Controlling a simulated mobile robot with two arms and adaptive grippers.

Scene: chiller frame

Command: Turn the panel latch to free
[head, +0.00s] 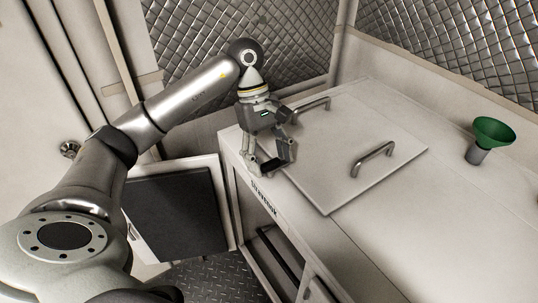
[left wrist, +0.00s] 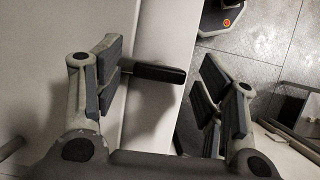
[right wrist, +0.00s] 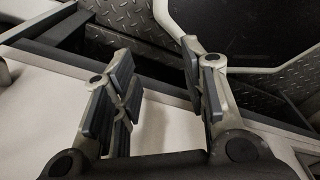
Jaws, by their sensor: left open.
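A dark, bar-shaped latch (left wrist: 152,74) shows in the left wrist view, sticking out from the pale panel edge. My left gripper (left wrist: 163,62) is open, with one finger on each side of the latch. The latch lies closer to the left-hand finger in that view; I cannot tell whether they touch. My right gripper (right wrist: 158,85) is open and empty in the right wrist view.
The lid panel carries two metal handles (head: 371,159). A green funnel (head: 493,133) stands on the white chiller top (head: 430,220) at the right. Quilted metal walls (head: 240,40) close off the back.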

